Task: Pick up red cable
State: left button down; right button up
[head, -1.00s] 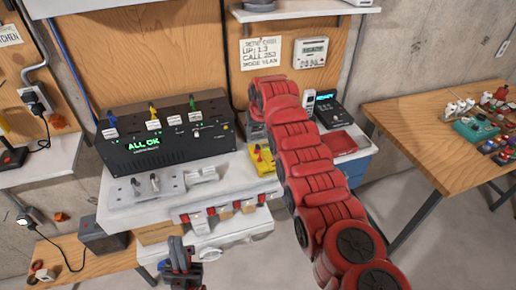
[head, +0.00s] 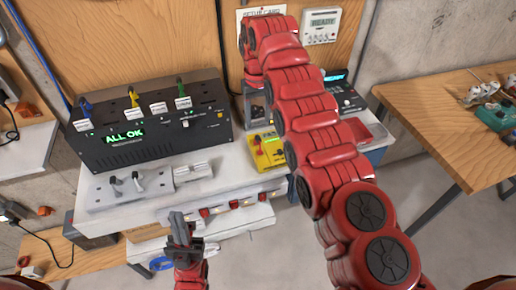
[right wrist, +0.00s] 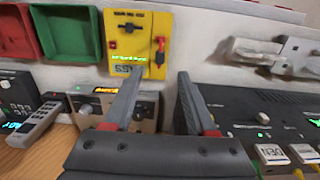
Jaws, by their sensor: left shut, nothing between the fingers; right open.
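No thing is clearly a red cable. In the right wrist view a small red part (right wrist: 160,50) sits on the right side of a yellow device (right wrist: 137,28); I cannot tell whether it is a cable or a probe. The yellow device also shows in the head view (head: 267,151) on the bench. My right gripper (right wrist: 160,74) is open and empty, its fingers pointing toward the yellow device. In the head view my right arm hides most of that gripper. My left gripper (head: 178,216) is shut and empty, in front of the bench's front edge.
A black box (head: 150,132) reading "ALL OK" has blue, yellow and green plugs on top. A grey switch panel (head: 127,187) lies in front. Red and green trays (right wrist: 75,30) lie beside the yellow device. A wooden table (head: 440,120) stands at right.

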aim_at(258, 138)
jog(key=f+p, duration=0.1)
jog(key=f, duration=0.1)
jog(key=s+f+p, duration=0.1)
jog(key=shift+f, duration=0.35)
jog(key=shift+w+f+p, duration=0.3)
jog(key=shift+f+p, duration=0.05)
jog(key=shift+f, duration=0.25)
notch_tip(258, 138, down, 4)
jog(key=p, duration=0.2)
jog(key=shift+r+p, duration=0.2)
jog(key=shift+p, duration=0.2)
jog(key=shift+w+f, duration=0.1)
jog(key=shift+f, duration=0.7)
jog(key=shift+c, duration=0.4)
grip_shut()
